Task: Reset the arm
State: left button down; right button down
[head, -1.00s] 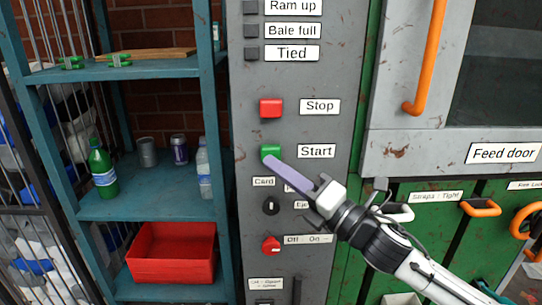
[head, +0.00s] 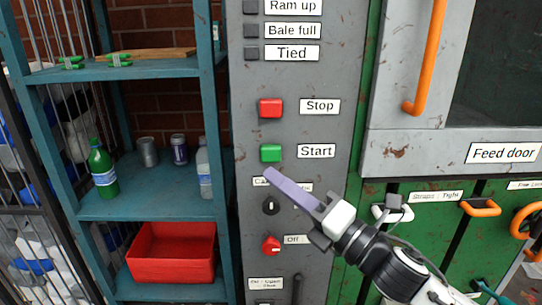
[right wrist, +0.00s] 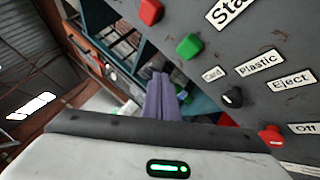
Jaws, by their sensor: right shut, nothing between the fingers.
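My right gripper (head: 270,173) is shut and empty, its purple fingers together. In the head view its tip is just below the green Start button (head: 271,153), over the small labels above the black selector knob (head: 271,206). In the right wrist view the fingers (right wrist: 160,80) appear apart from the panel face, with the green button (right wrist: 190,46) to their upper right. The red Stop button (head: 271,108) is above Start. My left gripper is not in view.
The grey control panel (head: 340,75) also carries a red Off switch (head: 271,245). A teal shelf (head: 145,205) at left holds bottles, cans and a red bin (head: 172,268). Orange handles (head: 480,208) stick out at right, near my right arm.

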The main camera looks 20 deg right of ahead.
dwell(0.5)
jog(key=s+d+f+m+g+h, duration=0.1)
jog(key=s+f+m+g+h, duration=0.15)
jog(key=f+m, duration=0.75)
jog(key=s+f+m+g+h, duration=0.1)
jog(key=s+f+m+h, duration=0.3)
jog(key=f, duration=1)
jog(key=s+a+f+m+g, duration=0.1)
jog(key=s+f+m+g, duration=0.5)
jog(key=s+f+m, duration=0.8)
jog(key=s+f, duration=0.3)
jog(key=f, duration=0.3)
jog(key=shift+s+a+f, duration=0.15)
jog(key=shift+a+f, duration=0.05)
jog(key=shift+a, duration=0.2)
jog(key=shift+h, duration=0.25)
dwell(0.7)
